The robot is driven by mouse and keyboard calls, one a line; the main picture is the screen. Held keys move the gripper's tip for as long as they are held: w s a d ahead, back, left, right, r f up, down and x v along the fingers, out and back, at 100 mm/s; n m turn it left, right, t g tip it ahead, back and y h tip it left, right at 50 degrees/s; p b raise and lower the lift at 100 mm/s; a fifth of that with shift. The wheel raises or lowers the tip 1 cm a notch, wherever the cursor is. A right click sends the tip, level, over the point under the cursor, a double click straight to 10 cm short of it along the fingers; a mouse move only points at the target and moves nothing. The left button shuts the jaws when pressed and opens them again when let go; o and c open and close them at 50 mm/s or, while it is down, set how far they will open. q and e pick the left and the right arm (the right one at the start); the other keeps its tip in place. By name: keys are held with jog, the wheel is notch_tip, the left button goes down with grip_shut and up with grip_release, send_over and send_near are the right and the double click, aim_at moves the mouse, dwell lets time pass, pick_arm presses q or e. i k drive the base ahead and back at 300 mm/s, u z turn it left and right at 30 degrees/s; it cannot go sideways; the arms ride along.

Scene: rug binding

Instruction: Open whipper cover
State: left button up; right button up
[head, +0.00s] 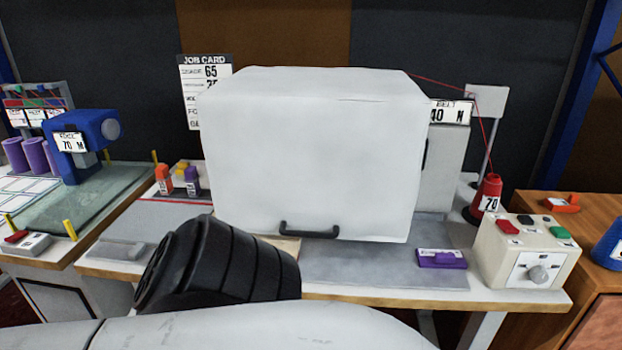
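The whipper cover (310,155) is a large white box-shaped hood on the middle table. It is down, and it hides what is under it. A black bar handle (309,231) sits low on its front face. A black ribbed part of my arm and a white arm link cross the bottom of the head view, in front of the table and left of the handle. No gripper fingers show in the head view, so neither gripper can be seen.
Right of the cover are a purple block (441,259), a control box (531,252) with coloured buttons and a knob, and a red thread cone (487,197). A job card (203,85) stands behind. A blue machine (85,143) stands on the left table.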

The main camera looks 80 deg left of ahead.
aim_at(310, 153)
jog(key=u, duration=3.35)
